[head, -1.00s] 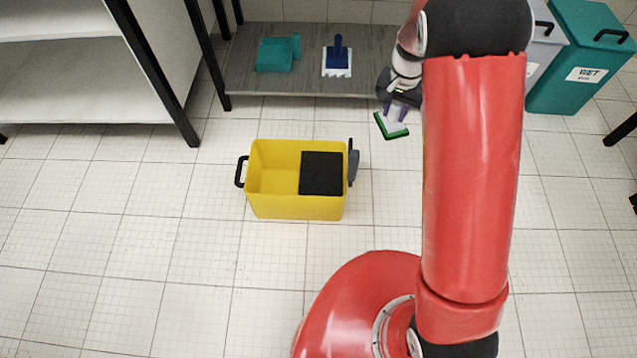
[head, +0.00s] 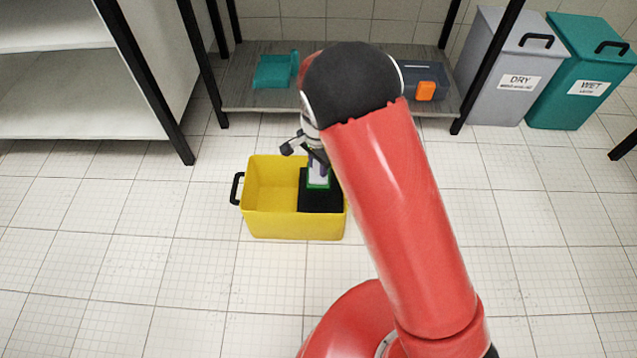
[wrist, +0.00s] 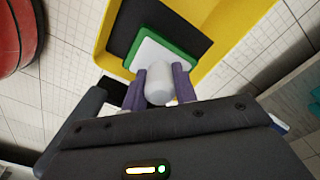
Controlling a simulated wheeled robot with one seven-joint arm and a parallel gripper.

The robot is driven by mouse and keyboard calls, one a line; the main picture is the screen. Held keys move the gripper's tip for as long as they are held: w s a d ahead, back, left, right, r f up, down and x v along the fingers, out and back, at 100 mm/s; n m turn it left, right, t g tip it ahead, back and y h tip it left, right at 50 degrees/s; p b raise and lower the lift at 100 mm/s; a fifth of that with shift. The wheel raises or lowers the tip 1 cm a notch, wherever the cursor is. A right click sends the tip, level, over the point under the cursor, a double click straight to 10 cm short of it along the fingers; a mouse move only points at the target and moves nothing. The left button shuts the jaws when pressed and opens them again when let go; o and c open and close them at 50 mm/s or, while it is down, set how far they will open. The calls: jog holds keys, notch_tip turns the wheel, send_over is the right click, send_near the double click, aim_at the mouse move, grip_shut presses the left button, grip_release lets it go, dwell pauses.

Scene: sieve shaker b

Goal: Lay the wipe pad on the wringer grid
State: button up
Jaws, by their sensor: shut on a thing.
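The wipe pad (head: 318,184), white with a green border, is held in my gripper (head: 317,160) over the wringer grid (head: 320,204). The grid is a black panel in the right part of the yellow bucket (head: 270,222). In the wrist view, the purple fingers of my gripper (wrist: 158,83) are shut on the pad's pale rounded handle. The pad (wrist: 150,52) overlaps the black grid (wrist: 124,28) in that view, with the yellow bucket wall (wrist: 235,38) beside it. I cannot tell whether the pad touches the grid.
A shelf unit (head: 240,95) behind the bucket bears a teal dustpan-like item (head: 272,72) and a grey tray with an orange block (head: 426,91). Grey DRY (head: 500,70) and teal WET (head: 575,80) bins stand at the right. The floor left of the bucket is clear.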

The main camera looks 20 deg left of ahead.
jog(key=shift+f+b, duration=0.6)
jog(key=shift+f, duration=3.3)
jog(key=o, duration=1)
jog(key=shift+f, duration=0.15)
notch_tip(320, 180, up, 12)
jog(key=shift+r+p, duration=0.15)
jog(key=shift+p, duration=1)
jog(key=shift+r, duration=0.1)
